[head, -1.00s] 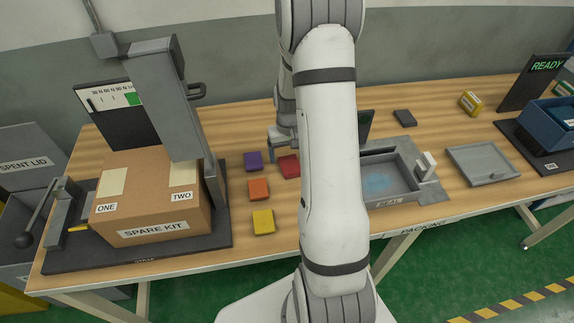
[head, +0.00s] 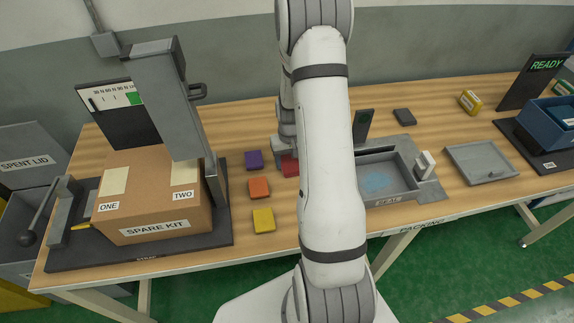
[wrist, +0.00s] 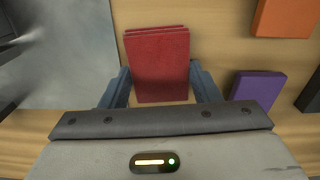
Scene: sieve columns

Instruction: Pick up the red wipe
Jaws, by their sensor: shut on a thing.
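The red wipe (wrist: 158,66) is a folded red pad in the middle of the wrist view, on or just above the wooden table. My gripper (wrist: 160,88) has its two blue-grey fingers at the left and right sides of the wipe and is shut on it. In the head view, the red wipe (head: 290,166) shows partly beside my arm, with my gripper (head: 284,152) over it. My arm hides its right part. I cannot tell whether the wipe is clear of the table.
A purple wipe (head: 254,159), an orange wipe (head: 258,188) and a yellow wipe (head: 263,220) lie left of the red one. The spare kit box (head: 150,195) stands farther left. A grey seal tray (head: 385,178) is to the right. Bare table lies behind.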

